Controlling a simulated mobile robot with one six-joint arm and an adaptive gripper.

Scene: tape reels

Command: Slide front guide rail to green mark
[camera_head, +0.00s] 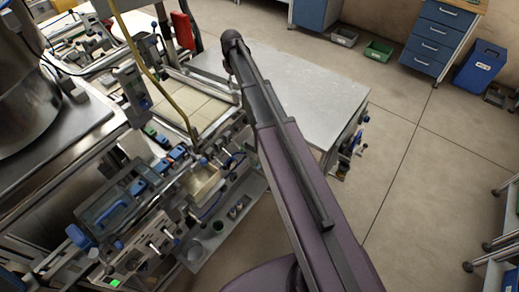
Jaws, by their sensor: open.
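My arm reaches up from the bottom edge to a dark joint near the top middle; my gripper does not show. The machine with rails fills the left half. A straight grey metal bar (203,82) runs along the far side of a pale tiled bed (190,107). Another rail-like edge (218,132) lies along the bed's near side, partly hidden by my arm. I cannot tell for sure which is the front guide rail. A small green part (150,131) sits by the bed's left corner, and a green lit spot (115,283) shows at the bottom left; neither is clearly the mark.
A bare grey tabletop (310,90) lies behind and right of my arm. A yellow hose (150,70) hangs over the machine. A large steel vessel (28,95) stands at the left. Blue drawers (440,38) stand far right.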

